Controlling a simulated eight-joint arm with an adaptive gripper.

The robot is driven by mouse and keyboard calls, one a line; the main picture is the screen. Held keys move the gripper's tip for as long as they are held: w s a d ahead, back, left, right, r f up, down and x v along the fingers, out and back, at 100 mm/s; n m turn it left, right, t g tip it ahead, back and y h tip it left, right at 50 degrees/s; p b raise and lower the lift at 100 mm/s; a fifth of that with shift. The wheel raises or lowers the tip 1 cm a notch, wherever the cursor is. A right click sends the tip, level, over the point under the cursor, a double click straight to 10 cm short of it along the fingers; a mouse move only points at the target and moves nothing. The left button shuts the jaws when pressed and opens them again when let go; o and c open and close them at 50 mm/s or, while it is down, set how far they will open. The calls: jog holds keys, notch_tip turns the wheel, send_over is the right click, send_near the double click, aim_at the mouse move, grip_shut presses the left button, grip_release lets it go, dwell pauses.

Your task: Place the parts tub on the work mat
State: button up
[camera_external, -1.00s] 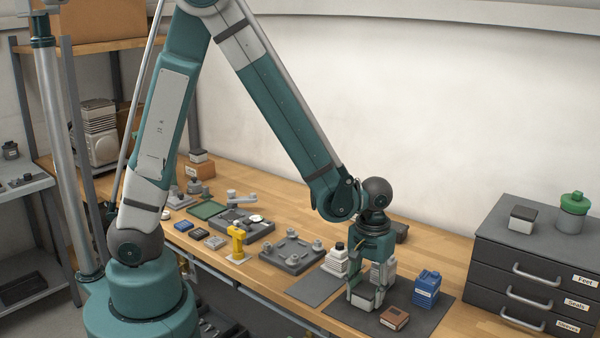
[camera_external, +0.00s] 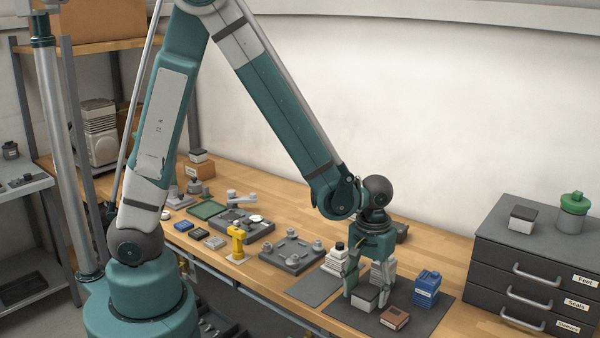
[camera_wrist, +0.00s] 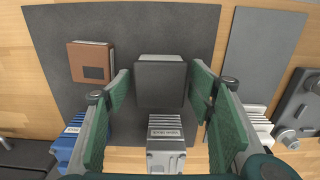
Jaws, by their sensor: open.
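The parts tub, a small pale box with a dark square lid (camera_external: 365,298), sits upright on the dark work mat (camera_external: 345,314). In the wrist view its lid (camera_wrist: 161,84) lies between the two green fingers, and the mat (camera_wrist: 130,28) extends around it. My gripper (camera_external: 367,290) is open just above and around the tub. The wrist view shows gaps between the lid and both fingers (camera_wrist: 160,76). The tub's far side is partly hidden by my gripper.
A smaller grey mat (camera_external: 315,289) lies left; drawers (camera_external: 530,260) stand right.

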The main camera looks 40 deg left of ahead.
aim_at(367, 289)
notch_tip(367, 289, up, 12)
jog(key=p, duration=0.1)
jog(key=shift+f, duration=0.25)
dwell(0.4)
dwell(0.7)
jog(key=w+a+r+t, duration=0.1)
jog(key=a+r, duration=0.3)
jog(key=a, duration=0.3)
jog(key=w+a+r+t+h, duration=0.1)
jog(key=w+a+r, duration=0.15)
jog(key=a, duration=0.45)
jog(key=a+r+t, duration=0.1)
jog(key=a+r, duration=0.3)
jog(key=a, duration=0.2)
jog(key=s+a+r+t, duration=0.2)
jog(key=a, duration=0.7)
jog(key=s+a+r+t+y, duration=0.1)
jog(key=s+a+r+t, duration=0.1)
jog(key=a, duration=0.8)
jog(key=shift+s+a+r, duration=0.3)
jog(key=shift+s+r, duration=0.3)
jog(key=shift+r, duration=0.2)
